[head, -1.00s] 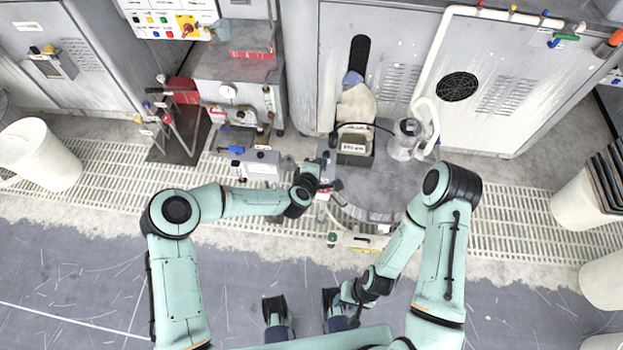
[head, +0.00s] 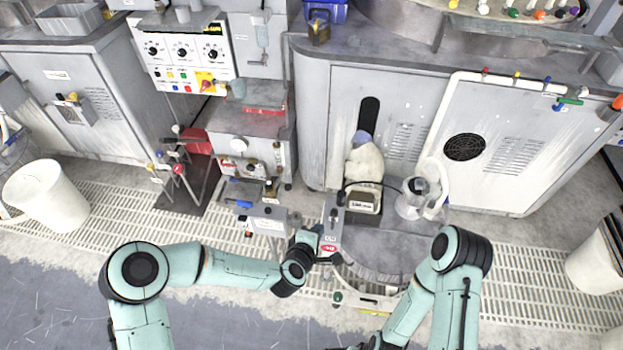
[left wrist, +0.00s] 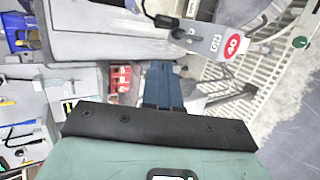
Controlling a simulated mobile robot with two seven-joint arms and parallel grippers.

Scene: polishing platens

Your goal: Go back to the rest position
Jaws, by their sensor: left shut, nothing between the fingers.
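My left gripper (head: 328,258) is in front of the machine cabinets, low over the floor grating, beside a grey box with a red label (head: 331,238). In the left wrist view its blue-grey fingers (left wrist: 163,88) are together with nothing between them. The same grey box (left wrist: 212,42), with a red "40" mark, lies up and to the right of the fingers there. My right arm bends down at the lower right of the head view. Its gripper is cut off by the bottom edge.
A grey cabinet with a black round vent (head: 464,147) stands behind. White bins are at left (head: 47,195) and right (head: 597,258). A red-handled stand (head: 197,141) is left. Floor grating (head: 520,285) is open at right.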

